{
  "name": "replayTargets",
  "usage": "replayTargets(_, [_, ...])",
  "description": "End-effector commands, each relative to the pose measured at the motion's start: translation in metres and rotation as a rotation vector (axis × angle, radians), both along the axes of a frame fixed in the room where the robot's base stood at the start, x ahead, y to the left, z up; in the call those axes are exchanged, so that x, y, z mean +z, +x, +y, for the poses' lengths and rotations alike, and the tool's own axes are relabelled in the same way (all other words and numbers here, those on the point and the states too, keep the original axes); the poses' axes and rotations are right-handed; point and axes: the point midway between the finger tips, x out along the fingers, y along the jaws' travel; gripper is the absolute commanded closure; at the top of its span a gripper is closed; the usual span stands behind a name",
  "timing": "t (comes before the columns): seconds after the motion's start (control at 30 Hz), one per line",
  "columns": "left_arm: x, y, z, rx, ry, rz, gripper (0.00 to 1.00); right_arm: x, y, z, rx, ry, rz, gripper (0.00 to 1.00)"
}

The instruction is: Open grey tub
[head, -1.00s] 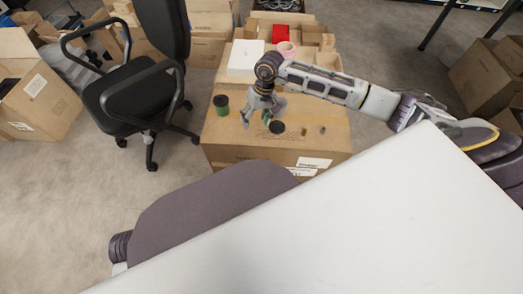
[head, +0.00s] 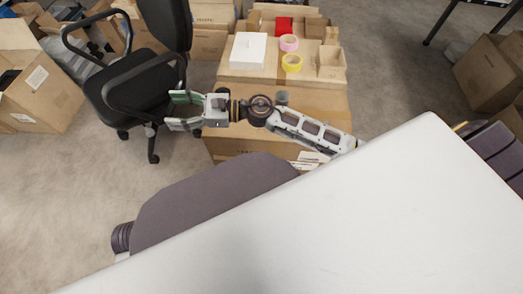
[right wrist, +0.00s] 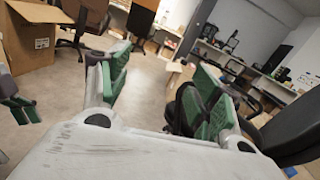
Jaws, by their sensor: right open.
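My right gripper (head: 172,110) is open and empty. It points left, past the left edge of the near carton (head: 235,143), towards the office chair. Its green-padded fingers stand wide apart in the right wrist view (right wrist: 155,92), with nothing between them. A small grey round shape (head: 282,97) shows just behind my right forearm over the carton; I cannot tell whether it is the grey tub. My arm hides much of the carton top. What looks like my left gripper (right wrist: 18,108) shows partly at the left edge of the right wrist view; its opening is unclear.
The black office chair (head: 160,20) stands close beyond my right fingertips. Behind the near carton are a white box (head: 248,50), pink tape (head: 289,43), yellow tape (head: 292,63) and a red item (head: 284,24). Open floor (head: 70,190) lies at left.

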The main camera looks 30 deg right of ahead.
Motion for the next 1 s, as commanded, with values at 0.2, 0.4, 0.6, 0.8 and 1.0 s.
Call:
replayTargets(0.2, [0.000,0.000,0.000,0.000,0.000,0.000,0.12,0.019,0.020,-0.022,-0.177,0.351,0.340,0.36])
replayTargets(0.4, [0.000,0.000,0.000,0.000,0.000,0.000,0.12,0.014,0.037,-0.057,-0.333,0.675,0.663,0.36])
replayTargets(0.6, [0.000,0.000,0.000,-0.001,0.000,0.000,0.12,-0.014,0.045,-0.096,-0.487,1.000,0.982,0.36])
replayTargets(0.8, [0.000,0.000,0.000,0.000,0.001,-0.001,0.12,-0.060,0.037,-0.131,-0.649,1.327,1.293,0.36])
replayTargets(1.0, [0.000,0.000,0.000,0.000,0.001,-0.001,0.12,-0.114,0.010,-0.158,-0.825,1.657,1.582,0.36])
